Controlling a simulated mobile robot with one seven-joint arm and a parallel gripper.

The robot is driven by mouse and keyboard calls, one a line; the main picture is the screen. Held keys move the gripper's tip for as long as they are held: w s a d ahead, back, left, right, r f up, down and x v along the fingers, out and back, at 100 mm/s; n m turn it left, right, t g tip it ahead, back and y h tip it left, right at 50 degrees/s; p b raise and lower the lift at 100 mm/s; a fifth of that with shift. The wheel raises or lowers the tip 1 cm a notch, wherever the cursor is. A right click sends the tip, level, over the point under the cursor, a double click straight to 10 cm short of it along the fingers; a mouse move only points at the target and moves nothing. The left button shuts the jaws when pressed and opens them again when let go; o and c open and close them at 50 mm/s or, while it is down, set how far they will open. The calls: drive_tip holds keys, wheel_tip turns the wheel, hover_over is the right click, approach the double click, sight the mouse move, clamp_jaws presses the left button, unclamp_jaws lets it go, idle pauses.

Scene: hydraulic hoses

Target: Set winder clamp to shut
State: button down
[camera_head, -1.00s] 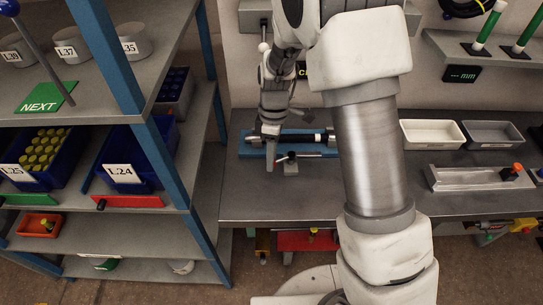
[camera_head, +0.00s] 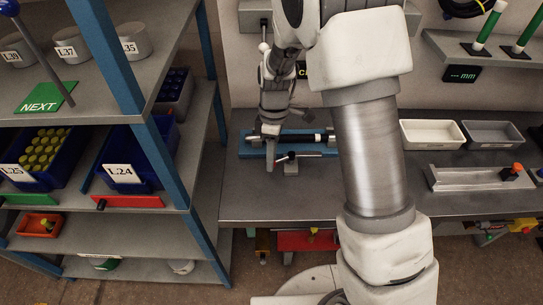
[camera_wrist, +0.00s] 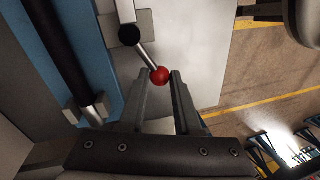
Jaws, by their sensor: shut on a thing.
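The winder clamp shows in the wrist view as a lever (camera_wrist: 146,54) running from a black pivot (camera_wrist: 129,35) to a red ball knob (camera_wrist: 160,76). My gripper (camera_wrist: 163,82) is shut on this knob, one finger on each side of it. In the head view my gripper (camera_head: 270,163) points down at the front of the blue fixture (camera_head: 247,149) on the bench, just left of the clamp's small grey base (camera_head: 291,168).
A black hose (camera_wrist: 56,50) lies in the fixture beside the clamp. A blue-post shelf (camera_head: 165,155) with bins stands at the left. White (camera_head: 432,144) and grey trays (camera_head: 492,145) and a metal trough (camera_head: 470,187) lie to the right. The bench front (camera_head: 280,205) is clear.

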drive_tip(key=shift+s, duration=0.1)
idle(0.5)
drive_tip(key=n, duration=0.1)
drive_tip(key=s+n, duration=0.1)
drive_tip(key=shift+d+n+b, duration=0.35)
drive_tip(key=shift+n, duration=0.05)
drive_tip(key=n, duration=0.2)
drive_tip(key=s+d+n+h, duration=0.1)
drive_tip(key=shift+s+d+r+n, duration=0.1)
drive_tip(key=shift+s+d+n, duration=0.1)
drive_tip(key=shift+n, duration=0.2)
drive_tip(key=n+p, duration=0.1)
drive_tip(key=d+n, duration=0.1)
drive_tip(key=n, duration=0.1)
drive_tip(key=shift+s+d+h+p, duration=0.15)
drive_tip(key=shift+s+h+p, duration=0.15)
drive_tip(key=shift+s+p, duration=0.1)
drive_tip(key=shift+s+d+n+t+p, duration=0.1)
drive_tip(key=shift+d+n+t+p, duration=0.3)
drive_tip(key=shift+n, duration=0.7)
drive_tip(key=shift+d, duration=0.2)
drive_tip(key=c, duration=0.6)
unclamp_jaws()
drive_tip(key=shift+c, duration=0.2)
wheel_tip(320, 180, up, 17)
drive_tip(key=w+a+p, duration=0.2)
drive_tip(key=shift+a, duration=0.25)
